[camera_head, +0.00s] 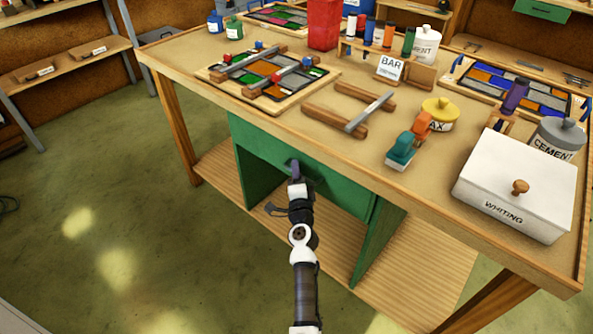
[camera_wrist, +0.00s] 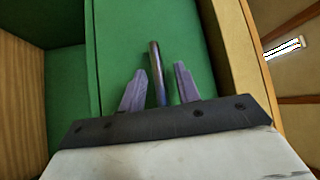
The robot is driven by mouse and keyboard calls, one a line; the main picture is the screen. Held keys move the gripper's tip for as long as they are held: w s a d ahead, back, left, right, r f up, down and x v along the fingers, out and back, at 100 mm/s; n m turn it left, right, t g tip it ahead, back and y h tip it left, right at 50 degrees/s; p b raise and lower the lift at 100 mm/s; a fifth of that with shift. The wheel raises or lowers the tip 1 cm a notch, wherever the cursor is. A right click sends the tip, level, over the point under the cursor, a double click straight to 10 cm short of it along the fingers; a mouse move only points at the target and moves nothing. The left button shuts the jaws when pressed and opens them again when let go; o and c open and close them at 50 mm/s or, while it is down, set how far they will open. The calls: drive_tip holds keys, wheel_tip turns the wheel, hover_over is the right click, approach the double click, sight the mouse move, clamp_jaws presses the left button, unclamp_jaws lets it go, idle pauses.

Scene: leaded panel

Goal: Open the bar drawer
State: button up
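The green drawer (camera_head: 335,183) is set under the workbench top, and its front looks closed against the green frame. In the wrist view the green drawer front (camera_wrist: 205,50) fills the middle, with a dark metal bar handle (camera_wrist: 155,60) standing out from it. My gripper (camera_head: 295,170) is at the drawer front and hides most of the handle in the head view. In the wrist view the fingers of my gripper (camera_wrist: 160,85) are apart, one on each side of the handle, with visible gaps.
On the bench (camera_head: 300,128) stand a BAR sign (camera_head: 390,67), a leaded panel (camera_head: 265,80), a white WHITING box (camera_head: 518,185), a yellow WAX pot (camera_head: 439,115) and a teal and orange tool (camera_head: 402,150). A wooden lower shelf (camera_head: 425,265) lies below. The floor at left is clear.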

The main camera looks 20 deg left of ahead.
drive_tip(key=shift+c, duration=0.4)
clamp_jaws()
drive_tip(key=shift+s, duration=0.15)
drive_tip(key=s+a+p, duration=0.3)
drive_tip(key=s, duration=0.6)
drive_tip(key=s+a+p, duration=0.3)
drive_tip(key=s+a, duration=0.1)
drive_tip(key=s, duration=0.5)
drive_tip(key=shift+s, duration=0.35)
drive_tip(key=shift+o, duration=0.4)
unclamp_jaws()
